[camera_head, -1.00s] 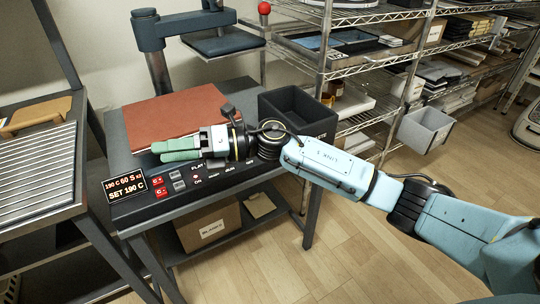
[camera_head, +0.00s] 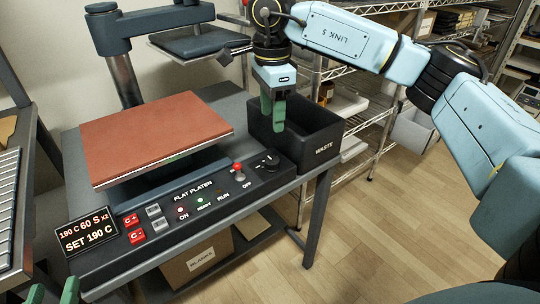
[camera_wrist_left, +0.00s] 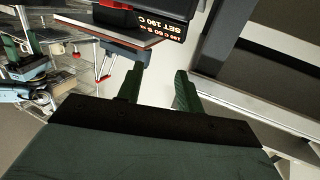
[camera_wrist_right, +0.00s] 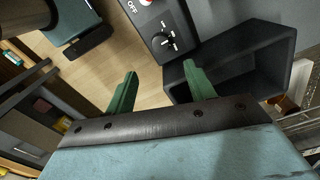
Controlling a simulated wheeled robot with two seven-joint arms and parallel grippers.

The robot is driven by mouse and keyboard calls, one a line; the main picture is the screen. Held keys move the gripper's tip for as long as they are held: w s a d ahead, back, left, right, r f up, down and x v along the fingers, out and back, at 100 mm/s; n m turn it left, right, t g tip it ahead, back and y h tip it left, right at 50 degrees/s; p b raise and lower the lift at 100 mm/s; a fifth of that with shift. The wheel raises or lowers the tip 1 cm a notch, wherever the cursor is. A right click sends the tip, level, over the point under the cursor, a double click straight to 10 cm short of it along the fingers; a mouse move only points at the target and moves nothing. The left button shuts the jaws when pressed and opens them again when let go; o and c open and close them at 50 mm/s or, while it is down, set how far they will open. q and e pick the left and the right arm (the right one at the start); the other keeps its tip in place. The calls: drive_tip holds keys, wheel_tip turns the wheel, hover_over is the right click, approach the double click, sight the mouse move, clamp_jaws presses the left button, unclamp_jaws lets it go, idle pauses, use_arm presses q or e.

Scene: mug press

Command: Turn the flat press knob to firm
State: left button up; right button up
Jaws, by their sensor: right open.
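The flat press knob (camera_head: 271,160) is a black dial with a pale pointer mark at the right end of the press's front panel. It also shows in the right wrist view (camera_wrist_right: 168,41), ahead of the fingers.
The flat platen (camera_head: 155,135) has a red-brown top. The panel carries a display (camera_head: 87,231), red and grey buttons, lights and a red-tipped switch (camera_head: 239,170) by OFF. A black waste bin (camera_head: 322,150) stands behind the knob. A wire shelf is at right.

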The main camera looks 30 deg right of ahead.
drive_tip(key=b, duration=0.2)
hover_over(272, 160)
wheel_tip(272, 160, down, 5)
drive_tip(key=shift+r, duration=0.1)
wheel_tip(272, 160, down, 6)
drive_tip(key=shift+r+b, duration=0.2)
drive_tip(key=shift+b, duration=0.9)
use_arm(q)
drive_tip(key=s+r+t+h, duration=0.3)
drive_tip(key=s+r+t, duration=0.1)
drive_tip(key=r+t, duration=0.5)
drive_tip(key=shift+s+r+t+b, duration=0.2)
drive_tip(key=shift+r+t+b, duration=0.15)
drive_tip(key=shift+r, duration=0.3)
use_arm(e)
drive_tip(key=shift+f, duration=0.75)
use_arm(q)
drive_tip(key=shift+d, duration=0.1)
use_arm(e)
drive_tip(key=shift+c, duration=0.4)
